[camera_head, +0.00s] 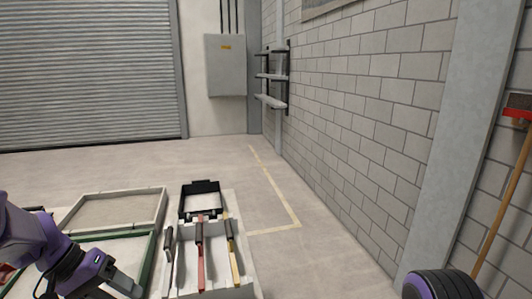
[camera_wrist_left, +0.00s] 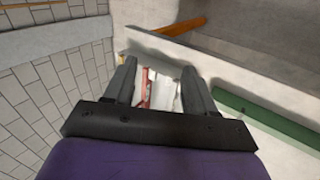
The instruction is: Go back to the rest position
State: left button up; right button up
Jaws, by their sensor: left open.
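My left gripper (camera_head: 126,285) is at the lower left of the head view, over the front part of the green-edged frame (camera_head: 150,250). In the left wrist view the left gripper (camera_wrist_left: 160,82) has its two dark fingers well apart. A red strip (camera_wrist_left: 146,88) and a white surface show beyond the gap between them, and nothing is seen gripped. My right gripper is not in view; a purple and black part of my own body shows at the lower right of the head view.
A white tool tray (camera_head: 215,292) holds red, yellow and grey-handled tools side by side, with a black holder (camera_head: 200,186) behind it. A pale-rimmed sandbed (camera_head: 163,200) lies left of it. A broom-like wooden handle (camera_head: 505,185) leans at the right wall. The floor beyond is clear.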

pick_arm(q)
jog(key=w+d+m+t+h, duration=0.2)
jog(key=w+d+m+t, duration=0.2)
jog(key=w+t, duration=0.4)
jog(key=a+f+n+y, duration=0.1)
jog(key=f+y, duration=0.1)
jog(key=f, duration=0.4)
jog(key=s+a+f+n+t+y, duration=0.1)
jog(key=f+n+y, duration=0.1)
jog(key=f, duration=0.4)
jog(key=a+f+n+t+y+b, duration=0.1)
jog(key=a+f+y, duration=0.1)
jog(key=f, duration=0.3)
jog(key=shift+s+f+n+y, duration=0.3)
jog(key=shift+s+f+y, duration=0.1)
jog(key=shift+y, duration=0.4)
jog(key=s+f+n+g+y, duration=0.2)
jog(key=s+f+g, duration=0.2)
jog(key=s+f, duration=0.5)
jog(key=s+f+n+g+y, duration=0.2)
jog(key=s+f+g, duration=0.2)
jog(key=s+f, duration=0.6)
jog(key=s+a, duration=0.1)
jog(key=s, duration=0.7)
jog(key=shift+b, duration=0.35)
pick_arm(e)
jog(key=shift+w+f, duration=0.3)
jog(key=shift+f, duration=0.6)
